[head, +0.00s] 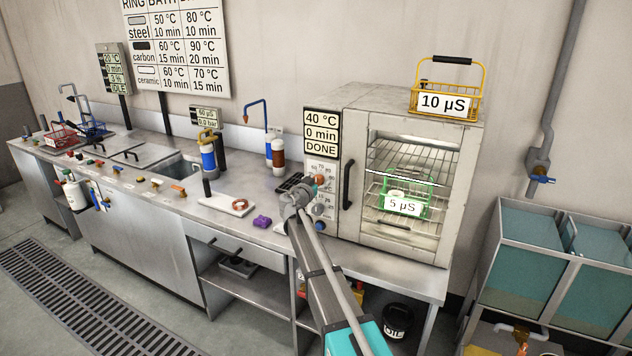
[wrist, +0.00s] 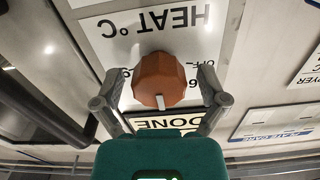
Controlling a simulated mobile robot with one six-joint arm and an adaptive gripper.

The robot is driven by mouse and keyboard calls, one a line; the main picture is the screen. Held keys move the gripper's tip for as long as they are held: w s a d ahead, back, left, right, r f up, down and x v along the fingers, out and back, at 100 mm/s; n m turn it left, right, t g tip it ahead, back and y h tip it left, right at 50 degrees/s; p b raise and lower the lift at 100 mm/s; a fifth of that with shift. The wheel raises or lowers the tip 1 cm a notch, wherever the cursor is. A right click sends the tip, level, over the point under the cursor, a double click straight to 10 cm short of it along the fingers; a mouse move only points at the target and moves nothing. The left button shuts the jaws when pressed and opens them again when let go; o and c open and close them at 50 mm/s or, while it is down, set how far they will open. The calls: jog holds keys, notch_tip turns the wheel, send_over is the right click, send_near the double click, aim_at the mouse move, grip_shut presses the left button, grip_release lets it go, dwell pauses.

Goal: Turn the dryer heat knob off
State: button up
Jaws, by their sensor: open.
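The dryer (head: 408,120) stands at the right end of the bench, with its control panel left of its door. The heat knob (wrist: 165,75) is a faceted orange-brown knob on a white plate marked HEAT °C, upside down in the wrist view. Its pale pointer is toward the bottom of the picture, away from the OFF mark (wrist: 205,62) at its upper right. My gripper (wrist: 161,88) is open, with one finger on each side of the knob; contact cannot be told. In the head view, my gripper (head: 304,192) is at the panel and partly covers it.
The dryer display (head: 321,132) reads 40 °C, 0 min, DONE. A vertical door handle (head: 348,184) is close to the right of the panel. A green basket (head: 407,190) sits inside the dryer, and a yellow basket (head: 447,88) on top. Other controls (head: 318,210) lie below the knob.

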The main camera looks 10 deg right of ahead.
jog(key=shift+w, duration=0.1)
jog(key=c, duration=1.1)
jog(key=shift+a, duration=0.15)
jog(key=shift+c, duration=0.2)
